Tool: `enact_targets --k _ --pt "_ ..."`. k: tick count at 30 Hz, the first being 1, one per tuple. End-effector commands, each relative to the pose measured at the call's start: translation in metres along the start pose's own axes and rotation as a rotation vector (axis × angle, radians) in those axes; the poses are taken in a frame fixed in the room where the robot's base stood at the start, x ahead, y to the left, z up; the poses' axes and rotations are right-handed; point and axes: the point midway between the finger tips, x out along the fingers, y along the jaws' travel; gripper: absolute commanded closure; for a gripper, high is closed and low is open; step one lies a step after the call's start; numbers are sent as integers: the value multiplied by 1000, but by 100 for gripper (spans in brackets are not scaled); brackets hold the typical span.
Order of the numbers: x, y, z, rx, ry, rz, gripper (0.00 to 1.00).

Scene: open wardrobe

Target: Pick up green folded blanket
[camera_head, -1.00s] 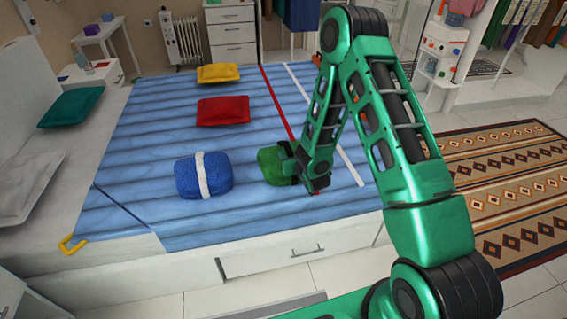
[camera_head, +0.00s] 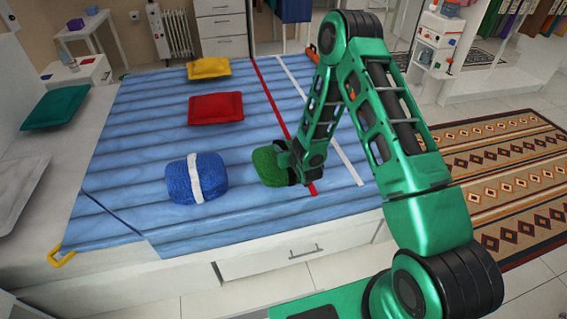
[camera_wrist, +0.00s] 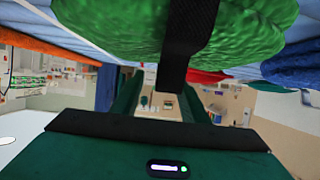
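The green folded blanket (camera_head: 268,166) lies on the blue striped bed cover, right of the blue folded blanket. In the wrist view the green blanket (camera_wrist: 130,25) fills the top of the picture, with a black strap (camera_wrist: 187,40) across it. My gripper (camera_head: 290,165) is at the blanket's right side. In the wrist view my gripper's (camera_wrist: 167,92) two dark green fingers stand apart, with the room visible between them. The strap reaches down close to the gap between the fingertips. Whether the fingers touch the strap is not clear. The blanket's right side is partly hidden by my gripper.
The blue folded blanket (camera_head: 180,184) with a white strap lies to the left. A red cushion (camera_head: 216,108) and a yellow cushion (camera_head: 209,69) lie farther back. The bed's front edge with a drawer (camera_head: 290,258) is on the near side. A patterned rug (camera_head: 510,180) covers the floor right.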

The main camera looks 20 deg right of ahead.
Motion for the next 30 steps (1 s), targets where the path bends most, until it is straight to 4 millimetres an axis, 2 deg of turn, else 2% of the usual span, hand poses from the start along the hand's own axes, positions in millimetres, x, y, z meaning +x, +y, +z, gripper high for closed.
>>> enact_targets --k 1,4,5,20,26,30 --pt "0 -3 0 -1 0 -4 73" --pt "0 -6 0 -2 0 -7 97" --pt "0 -7 0 -2 0 -8 100" --pt "-2 -10 -6 -4 2 -11 100" --pt "-8 -10 -23 -5 4 -11 100" --pt "-16 -10 -42 -5 4 -11 100"
